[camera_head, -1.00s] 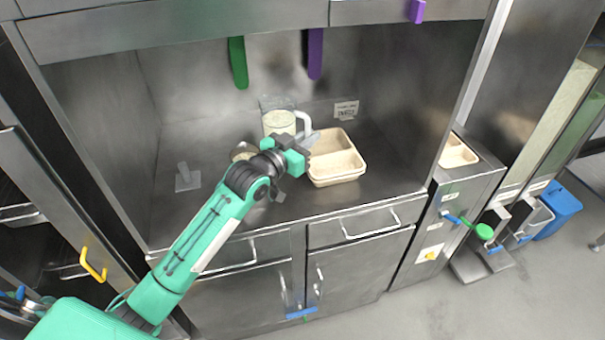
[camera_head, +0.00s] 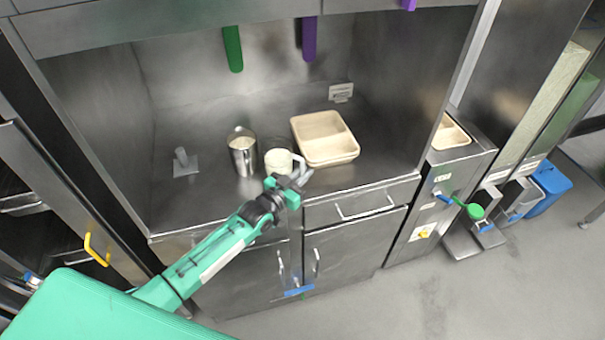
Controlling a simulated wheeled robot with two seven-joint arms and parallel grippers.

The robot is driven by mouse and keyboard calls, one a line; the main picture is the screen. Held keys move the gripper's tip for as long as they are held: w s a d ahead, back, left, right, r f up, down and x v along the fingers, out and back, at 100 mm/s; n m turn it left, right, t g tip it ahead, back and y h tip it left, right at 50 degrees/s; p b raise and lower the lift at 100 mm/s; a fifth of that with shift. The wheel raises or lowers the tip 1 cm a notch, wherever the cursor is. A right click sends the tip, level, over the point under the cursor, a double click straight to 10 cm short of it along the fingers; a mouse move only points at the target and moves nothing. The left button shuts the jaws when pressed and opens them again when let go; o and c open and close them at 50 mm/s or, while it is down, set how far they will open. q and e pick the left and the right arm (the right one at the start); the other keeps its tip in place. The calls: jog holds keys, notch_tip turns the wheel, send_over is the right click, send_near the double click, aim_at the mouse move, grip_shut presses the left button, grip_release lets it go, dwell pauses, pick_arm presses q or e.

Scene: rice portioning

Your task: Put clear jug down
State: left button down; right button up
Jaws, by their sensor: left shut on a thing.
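The clear jug (camera_head: 278,160) holds pale rice and has a light handle on its right side. It is at the front of the steel counter, and I cannot tell whether its base touches the surface. My left gripper (camera_head: 299,176) is shut on the jug's handle at its right front side. My right gripper is not in view.
A metal container (camera_head: 242,153) with pale contents stands just left of the jug. A beige two-compartment tray (camera_head: 325,162) sits close behind and right. A small clear stand (camera_head: 185,164) is at the left. The counter (camera_head: 205,200) is bare at front left.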

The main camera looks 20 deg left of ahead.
pick_arm(q)
jog(key=shift+f, duration=0.15)
jog(key=shift+f, duration=0.2)
jog(key=c, duration=1.6)
grip_release()
jog(key=shift+c, duration=0.2)
jog(key=shift+o, duration=0.8)
